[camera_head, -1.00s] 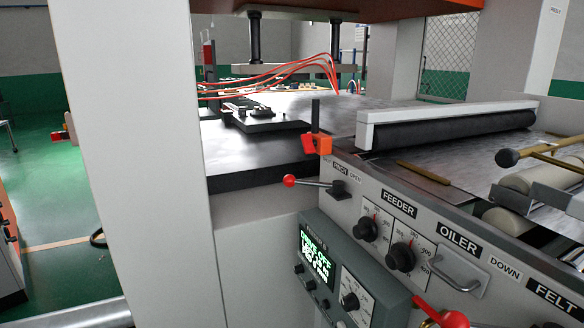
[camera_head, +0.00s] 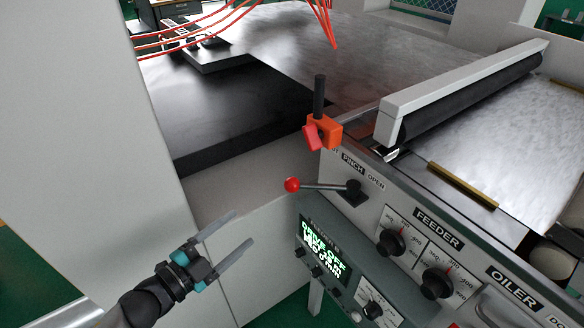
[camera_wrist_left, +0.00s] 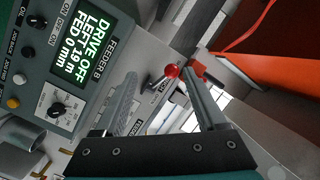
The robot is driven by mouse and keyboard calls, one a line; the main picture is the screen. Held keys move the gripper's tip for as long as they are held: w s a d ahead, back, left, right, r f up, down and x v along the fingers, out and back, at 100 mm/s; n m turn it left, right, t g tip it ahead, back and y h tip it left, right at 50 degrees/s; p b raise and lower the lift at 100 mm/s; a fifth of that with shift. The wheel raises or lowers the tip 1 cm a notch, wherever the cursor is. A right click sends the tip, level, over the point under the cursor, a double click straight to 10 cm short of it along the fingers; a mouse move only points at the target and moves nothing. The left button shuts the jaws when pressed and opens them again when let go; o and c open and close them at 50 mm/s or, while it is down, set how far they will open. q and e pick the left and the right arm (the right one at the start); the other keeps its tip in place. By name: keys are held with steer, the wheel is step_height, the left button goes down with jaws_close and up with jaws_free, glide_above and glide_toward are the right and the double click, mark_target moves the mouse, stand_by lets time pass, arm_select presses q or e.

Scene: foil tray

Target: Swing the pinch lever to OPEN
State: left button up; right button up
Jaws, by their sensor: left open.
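The pinch lever (camera_head: 322,187) is a thin metal rod with a red ball knob (camera_head: 292,184). It points left from a dark pivot block (camera_head: 353,190) on the grey panel, under the PINCH label (camera_head: 352,165). The OPEN label (camera_head: 376,184) is right of the pivot, so the knob is on the far side from it. My left gripper (camera_head: 243,228) is open and empty, left of and below the knob in the head view, apart from it. In the left wrist view the red knob (camera_wrist_left: 171,71) appears between the open fingertips (camera_wrist_left: 157,75), beyond them. My right gripper is not in view.
An orange clamp with a black post (camera_head: 322,130) stands just above the lever. A feeder control box with a lit screen (camera_head: 322,250) sits below it. Feeder knobs (camera_head: 392,243) are at the right. A large white column (camera_head: 80,120) is at the left.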

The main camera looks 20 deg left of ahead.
mark_target(286, 189)
arm_select(q)
step_height(286, 189, up, 4)
steer(key=d+m+h, duration=0.1)
steer(key=d+m, duration=0.1)
steer(key=x, duration=1.4)
steer(key=shift+w+d+r, duration=0.2)
steer(key=shift+w, duration=0.05)
steer(key=shift+c, duration=0.3)
jaws_close()
stand_by(0.6)
